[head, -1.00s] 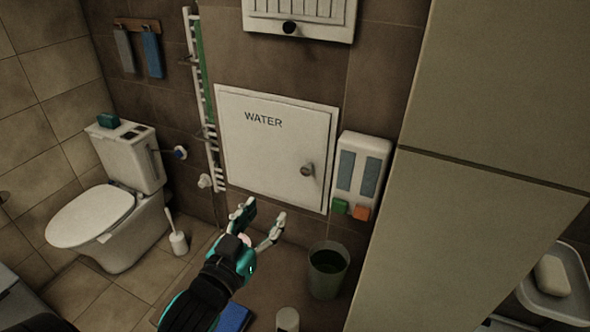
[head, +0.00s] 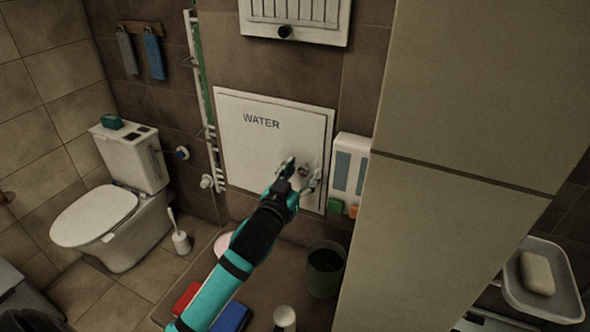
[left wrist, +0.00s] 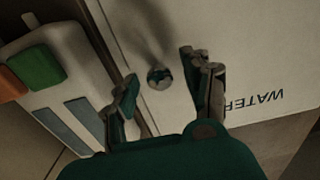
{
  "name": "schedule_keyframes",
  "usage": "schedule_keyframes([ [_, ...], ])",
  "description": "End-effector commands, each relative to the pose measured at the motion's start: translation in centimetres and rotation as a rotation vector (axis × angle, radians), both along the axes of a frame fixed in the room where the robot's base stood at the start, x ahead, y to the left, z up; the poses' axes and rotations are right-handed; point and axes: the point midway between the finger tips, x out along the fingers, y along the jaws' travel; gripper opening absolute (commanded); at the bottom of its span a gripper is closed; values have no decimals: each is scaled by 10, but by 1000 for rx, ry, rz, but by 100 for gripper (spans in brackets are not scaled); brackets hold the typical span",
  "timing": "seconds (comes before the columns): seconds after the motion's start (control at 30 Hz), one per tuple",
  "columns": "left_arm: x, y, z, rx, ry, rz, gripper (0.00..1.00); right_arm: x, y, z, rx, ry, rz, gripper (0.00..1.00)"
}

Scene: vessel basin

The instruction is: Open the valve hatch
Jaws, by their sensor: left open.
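The valve hatch (head: 250,152) is a white square panel marked WATER on the brown tiled wall, and it is closed. Its round metal knob (left wrist: 160,77) shows in the left wrist view between my spread fingers, a little beyond the fingertips. In the head view the knob (head: 304,171) is partly hidden by my fingers. My left gripper (head: 302,170) is open and empty in front of the hatch's lower right part. It also shows in the left wrist view (left wrist: 160,75), with a finger on each side of the knob. My right gripper is not in view.
A white dispenser (head: 349,165) with green and orange parts hangs just right of the hatch. A white vent panel (head: 295,15) is above it. A pipe rack (head: 200,100) stands at left. A dark bin (head: 325,270) is below, and a tiled partition (head: 470,90) fills the right.

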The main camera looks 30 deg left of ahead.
Motion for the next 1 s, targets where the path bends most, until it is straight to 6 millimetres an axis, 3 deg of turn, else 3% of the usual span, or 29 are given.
schedule_keyframes([
  [0.27,1,4,-1,-3,1,0,48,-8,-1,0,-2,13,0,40],
  [0.63,1,4,-1,-1,1,3,0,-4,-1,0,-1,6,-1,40],
  [1.0,1,6,-1,-2,0,-1,0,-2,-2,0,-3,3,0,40],
])
